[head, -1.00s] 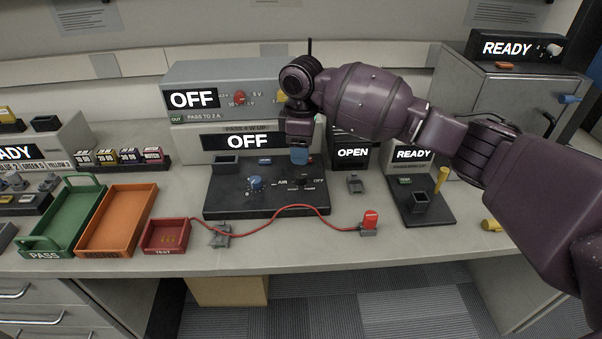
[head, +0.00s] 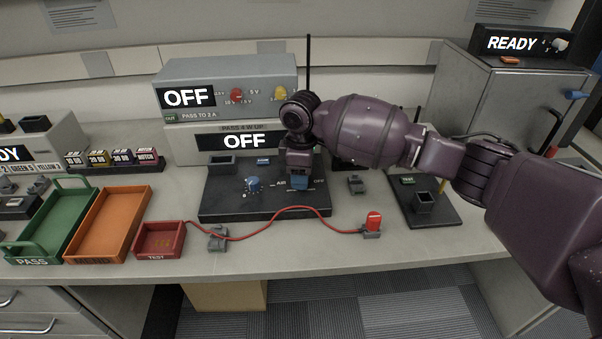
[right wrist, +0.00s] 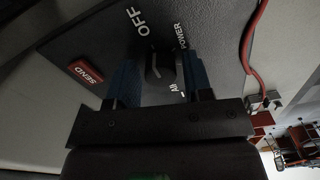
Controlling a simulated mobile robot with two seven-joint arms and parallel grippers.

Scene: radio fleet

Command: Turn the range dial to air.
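The range dial (right wrist: 160,66) is a dark knob on a black panel, with the printed words OFF, POWER and a partly covered AIR around it in the right wrist view. My right gripper (right wrist: 161,80) has its two blue fingers on either side of the knob. Narrow gaps seem to show between fingers and knob, so it looks open around it. In the head view my right gripper (head: 299,183) points down at the black panel (head: 225,205) and hides the dial. The dial's pointer setting is unclear. My left gripper is not in view.
A blue knob (head: 253,184) stands left of the dial on the panel. A red SEND button (right wrist: 86,73) is near the fingers. A red cable (head: 285,209) runs along the panel's front to a red-topped piece (head: 373,222). Green (head: 50,215) and orange (head: 107,223) trays are at left.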

